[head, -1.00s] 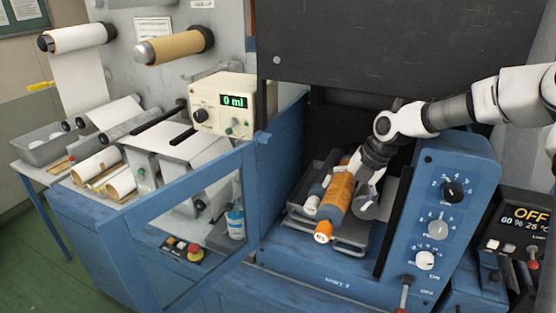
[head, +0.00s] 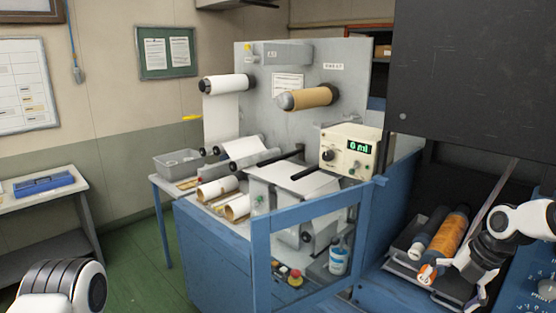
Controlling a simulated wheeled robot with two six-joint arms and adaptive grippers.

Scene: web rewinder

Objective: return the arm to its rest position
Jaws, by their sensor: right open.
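My right arm comes in from the right edge in the head view. Its dark and white gripper (head: 474,292) is open, low at the lower right, beside the near end of an orange roll (head: 452,234). The roll lies on a grey metal tray (head: 400,268) in the blue machine. I cannot tell whether the gripper touches the roll or the tray. A white and dark link of my left arm shows at the lower left corner; its gripper is out of view.
The blue-framed clear door (head: 262,262) stands open left of the tray. The dark raised hood (head: 468,80) hangs above it. The rewinder panel (head: 262,105) stands behind. A side table with a blue box (head: 44,184) is at the left, with green floor between.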

